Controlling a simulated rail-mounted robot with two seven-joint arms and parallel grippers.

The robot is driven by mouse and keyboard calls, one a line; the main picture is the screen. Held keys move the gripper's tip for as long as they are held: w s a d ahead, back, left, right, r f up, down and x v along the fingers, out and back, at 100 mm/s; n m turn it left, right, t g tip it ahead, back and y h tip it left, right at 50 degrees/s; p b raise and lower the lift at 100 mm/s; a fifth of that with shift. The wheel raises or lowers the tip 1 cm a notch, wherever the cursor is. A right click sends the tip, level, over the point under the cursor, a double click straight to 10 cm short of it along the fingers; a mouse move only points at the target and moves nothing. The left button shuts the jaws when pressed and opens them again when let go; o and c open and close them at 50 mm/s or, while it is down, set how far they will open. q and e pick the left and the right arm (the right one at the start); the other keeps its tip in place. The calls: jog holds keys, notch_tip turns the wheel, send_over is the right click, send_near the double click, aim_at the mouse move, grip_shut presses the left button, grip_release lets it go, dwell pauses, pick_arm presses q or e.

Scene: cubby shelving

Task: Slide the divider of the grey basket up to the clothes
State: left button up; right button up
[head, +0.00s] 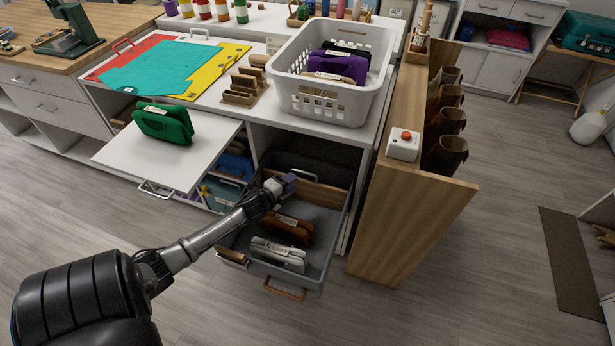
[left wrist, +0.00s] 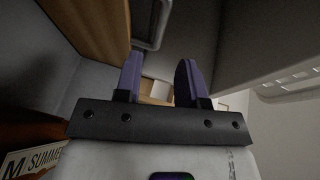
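The grey basket (head: 325,262) is pulled out low under the counter. Its wooden divider (head: 322,193) stands upright across the back part. It also shows as a wooden panel in the left wrist view (left wrist: 92,25). Folded brown clothes (head: 288,229) and pale grey clothes (head: 278,254) stand toward the front, with bare floor between them and the divider. A label and a bit of brown clothes (left wrist: 25,135) show at the wrist view's lower left. My left gripper (head: 286,184) is open and empty beside the divider, covering part of it. I cannot tell whether they touch. My right gripper is out of view.
A white laundry basket (head: 325,103) with folded clothes stands on the counter above. A pull-out board (head: 185,172) with green clothes (head: 163,123) juts out at left. A wooden side panel (head: 410,215) stands close on the right. Open floor lies in front.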

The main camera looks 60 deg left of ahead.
aim_at(306, 173)
pick_arm(q)
jog(key=shift+b+x, duration=1.4)
jog(key=shift+x, duration=2.65)
jog(key=shift+d, duration=0.1)
jog(key=shift+c, duration=0.2)
grip_shut()
jog(key=shift+s, duration=0.1)
